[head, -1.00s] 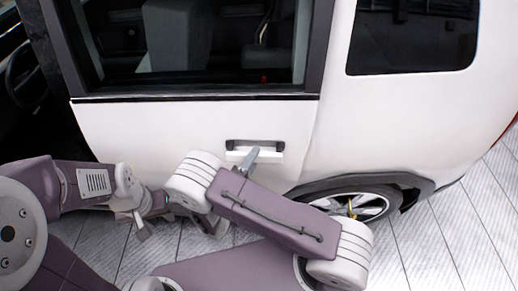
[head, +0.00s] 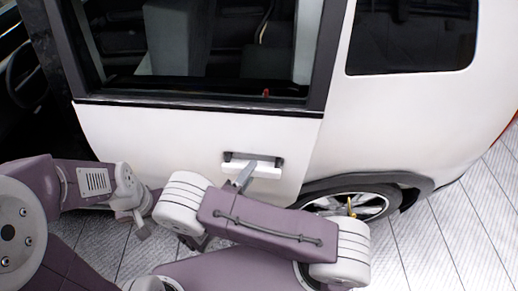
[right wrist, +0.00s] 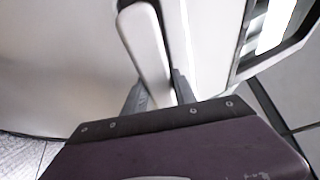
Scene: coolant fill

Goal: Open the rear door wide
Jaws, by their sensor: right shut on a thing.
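The white rear door (head: 150,135) of the car fills the middle of the head view, its dark-framed window above. It stands slightly ajar, its rear edge a little out from the body. Its handle (head: 250,166) is a white bar in a dark recess. My right gripper (head: 243,178) is at the handle; in the right wrist view its two fingers (right wrist: 160,95) are on either side of the white handle bar (right wrist: 148,42), shut on it. My left gripper (head: 138,222) hangs at the lower left, apart from the door; its jaw opening is unclear.
The rear wheel (head: 372,207) and rear body panel (head: 410,120) are to the right of the door. The front cabin with a steering wheel (head: 25,78) shows at far left. Pale plank-like floor (head: 455,235) is clear at lower right. My right arm covers the floor below the handle.

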